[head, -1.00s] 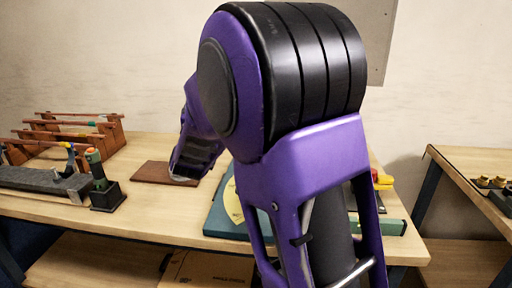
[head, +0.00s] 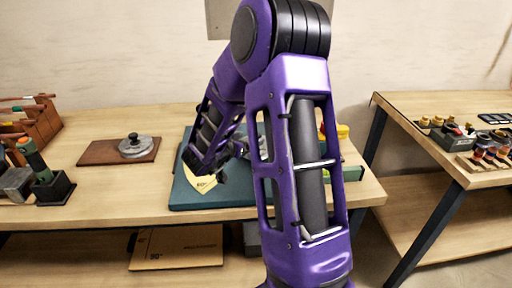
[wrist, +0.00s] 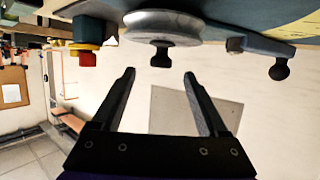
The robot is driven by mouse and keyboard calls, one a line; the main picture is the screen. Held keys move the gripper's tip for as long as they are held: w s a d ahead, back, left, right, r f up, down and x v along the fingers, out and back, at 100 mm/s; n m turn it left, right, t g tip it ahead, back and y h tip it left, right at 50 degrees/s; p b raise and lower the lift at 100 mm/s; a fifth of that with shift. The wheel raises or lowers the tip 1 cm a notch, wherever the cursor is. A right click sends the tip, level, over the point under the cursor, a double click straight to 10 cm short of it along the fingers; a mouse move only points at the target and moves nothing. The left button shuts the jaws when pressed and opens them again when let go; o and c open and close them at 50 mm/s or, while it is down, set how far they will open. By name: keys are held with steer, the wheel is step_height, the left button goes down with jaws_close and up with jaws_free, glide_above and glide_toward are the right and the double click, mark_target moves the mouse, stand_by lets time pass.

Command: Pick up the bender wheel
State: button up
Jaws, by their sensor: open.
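A silver grooved wheel (wrist: 162,27) with a dark knob (wrist: 161,56) shows at the top of the wrist view, which looks upside down. It is by the teal board (wrist: 236,10). My gripper (wrist: 159,75) is open and empty, with the wheel and knob beyond its fingertips, roughly in line with the gap. In the head view my arm hides most of that spot. A second silver disc (head: 136,147) with a dark knob lies on a brown board (head: 96,153) to the left. I cannot tell for certain which one is the bender wheel.
The teal board (head: 183,196) carries a yellow sheet (head: 194,180). A dark lever with a ball end (wrist: 278,60) stands beside the wheel, and red and yellow blocks (wrist: 87,45) on the other side. A dark green-handled tool (head: 38,165) stands left. A side table (head: 450,105) holds small parts.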

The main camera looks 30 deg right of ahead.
steer(key=x, duration=0.9)
steer(key=shift+w+f, duration=0.1)
steer(key=shift+f, duration=0.15)
jaws_close()
